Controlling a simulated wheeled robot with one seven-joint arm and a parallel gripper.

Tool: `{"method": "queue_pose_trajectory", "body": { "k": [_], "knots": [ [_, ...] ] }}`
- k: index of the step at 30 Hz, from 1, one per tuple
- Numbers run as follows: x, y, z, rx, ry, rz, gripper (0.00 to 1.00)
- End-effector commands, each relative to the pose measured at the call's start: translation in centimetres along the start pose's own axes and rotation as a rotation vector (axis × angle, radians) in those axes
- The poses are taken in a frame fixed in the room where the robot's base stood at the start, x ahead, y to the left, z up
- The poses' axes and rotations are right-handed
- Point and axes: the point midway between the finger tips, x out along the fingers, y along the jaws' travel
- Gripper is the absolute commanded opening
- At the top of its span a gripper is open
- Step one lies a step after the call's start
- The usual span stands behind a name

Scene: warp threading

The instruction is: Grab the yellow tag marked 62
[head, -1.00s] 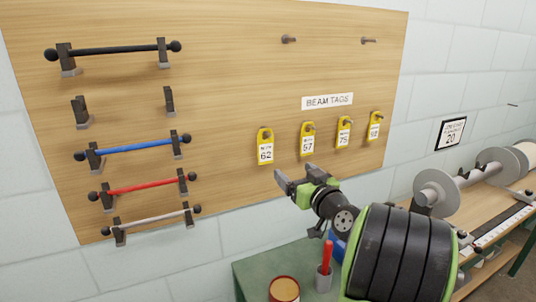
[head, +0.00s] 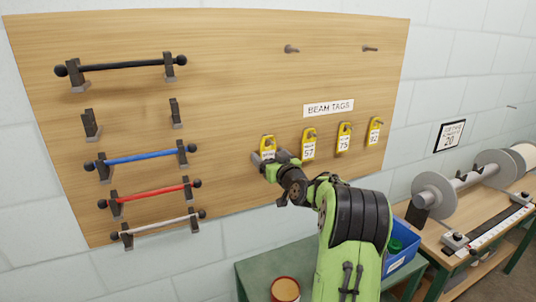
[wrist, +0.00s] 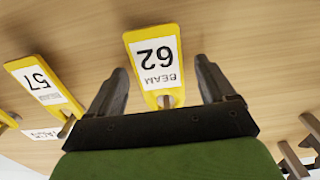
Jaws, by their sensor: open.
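The yellow tag marked 62 (wrist: 154,62) hangs on its peg on the wooden board. In the wrist view it appears upside down, between the two fingers of my open gripper (wrist: 163,88), with a gap to each finger. In the head view my gripper (head: 268,158) is in front of the tag's lower part, and only the top of tag 62 (head: 268,142) shows clearly. I cannot tell from these views whether a finger touches the tag.
Yellow tags 57 (head: 309,146), 75 (head: 344,138) and a fourth (head: 375,130) hang to the right, under the BEAM TAGS sign (head: 328,108). Coloured rods on brackets, including a blue rod (head: 142,157), are at left. A green table (head: 252,275) stands below.

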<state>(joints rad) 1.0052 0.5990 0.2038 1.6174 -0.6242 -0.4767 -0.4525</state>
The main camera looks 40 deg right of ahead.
Motion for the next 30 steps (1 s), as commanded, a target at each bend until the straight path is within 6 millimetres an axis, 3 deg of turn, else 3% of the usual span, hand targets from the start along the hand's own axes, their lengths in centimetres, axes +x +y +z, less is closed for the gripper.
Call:
{"method": "queue_pose_trajectory", "body": {
  "k": [1,13,20,25,30],
  "knots": [
    [0.0,0.0,0.1,0.000,0.000,0.000,0.83],
    [-0.1,0.0,0.0,0.000,0.000,0.000,0.23],
    [-0.1,0.0,-0.1,-0.001,0.000,0.000,0.23],
    [-0.1,-0.1,-1.8,-0.004,0.003,0.000,0.23],
    [-3.9,0.1,-1.3,-0.002,-0.001,0.004,0.23]
  ]
}}
